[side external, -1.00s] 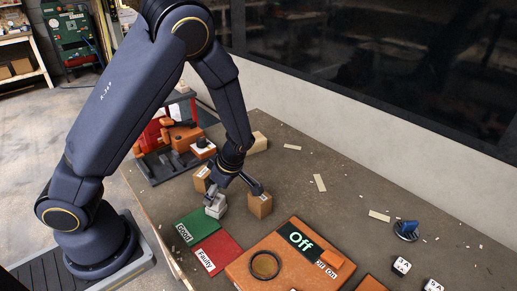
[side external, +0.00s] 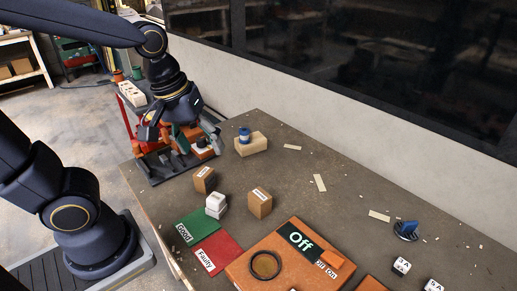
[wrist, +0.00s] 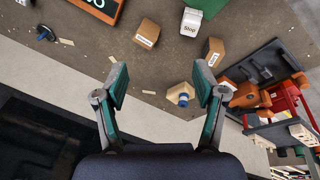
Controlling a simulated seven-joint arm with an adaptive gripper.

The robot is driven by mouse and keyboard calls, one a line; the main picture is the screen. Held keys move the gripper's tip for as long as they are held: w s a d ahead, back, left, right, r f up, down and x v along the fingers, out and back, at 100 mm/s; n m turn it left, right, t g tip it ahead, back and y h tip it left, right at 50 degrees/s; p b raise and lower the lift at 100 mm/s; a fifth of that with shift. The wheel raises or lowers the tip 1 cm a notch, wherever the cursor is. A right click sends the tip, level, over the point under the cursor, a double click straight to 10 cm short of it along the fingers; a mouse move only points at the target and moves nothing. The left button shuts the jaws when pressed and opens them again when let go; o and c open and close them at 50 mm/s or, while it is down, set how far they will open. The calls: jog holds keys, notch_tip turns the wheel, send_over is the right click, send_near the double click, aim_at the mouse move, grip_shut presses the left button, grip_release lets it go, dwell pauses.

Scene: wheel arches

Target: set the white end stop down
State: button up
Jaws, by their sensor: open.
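The white end stop (side external: 215,205) stands on the table by the back corner of the green Good mat (side external: 192,228), between two brown boxes. I cannot tell whether its base touches the mat. In the wrist view the end stop (wrist: 191,22) shows a "Stop" label on one face. My gripper (side external: 170,134) is away from it, raised over the back left of the table near the orange and grey fixture. In the wrist view my gripper (wrist: 160,80) has its fingers wide apart with nothing between them held.
Brown boxes (side external: 204,180) (side external: 260,203) flank the end stop. A red Faulty mat (side external: 216,252) lies beside the green one. A wooden block (side external: 251,144) with a blue spool-like part (side external: 244,134) is behind. An orange Off panel (side external: 262,240) sits in front. The table's right middle is mostly clear.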

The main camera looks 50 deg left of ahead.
jog(key=s+r+m+t, duration=0.1)
jog(key=m, duration=0.1)
jog(key=s+r+m, duration=0.1)
jog(key=m, duration=0.1)
jog(key=s+r+m+t, duration=0.1)
jog(key=s+m, duration=0.1)
jog(key=shift+a+r+m+t+y, duration=0.1)
jog(key=shift+r+m+t+y, duration=0.2)
jog(key=shift+r+m, duration=0.1)
dwell(0.8)
